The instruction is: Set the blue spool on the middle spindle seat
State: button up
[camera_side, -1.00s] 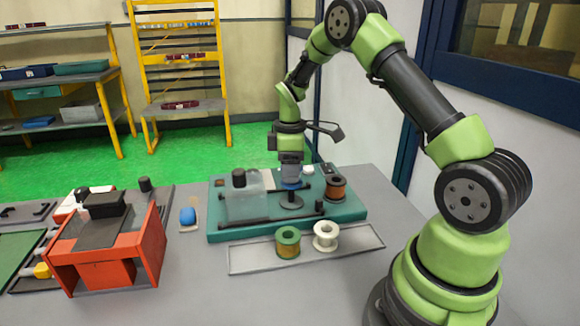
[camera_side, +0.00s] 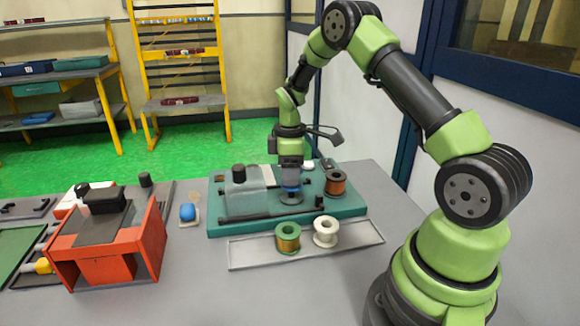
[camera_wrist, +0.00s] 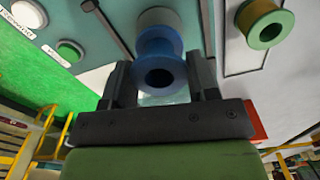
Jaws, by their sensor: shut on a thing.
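An orange-brown spool (camera_side: 336,184) stands at the fixture's right. A green-flanged spool (camera_side: 288,238) and a white spool (camera_side: 326,231) stand on the grey tray (camera_side: 246,256) in front. A dark-topped post (camera_side: 239,172) rises left of my gripper. A red-orange machine (camera_side: 105,245) stands farther left.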

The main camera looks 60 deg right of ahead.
jog(key=shift+f, duration=0.3)
jog(key=shift+f, duration=0.45)
jog(key=shift+f, duration=0.2)
dwell(0.5)
jog(key=shift+f, duration=0.35)
jog(key=o, duration=1.2)
jog(key=shift+o, duration=0.2)
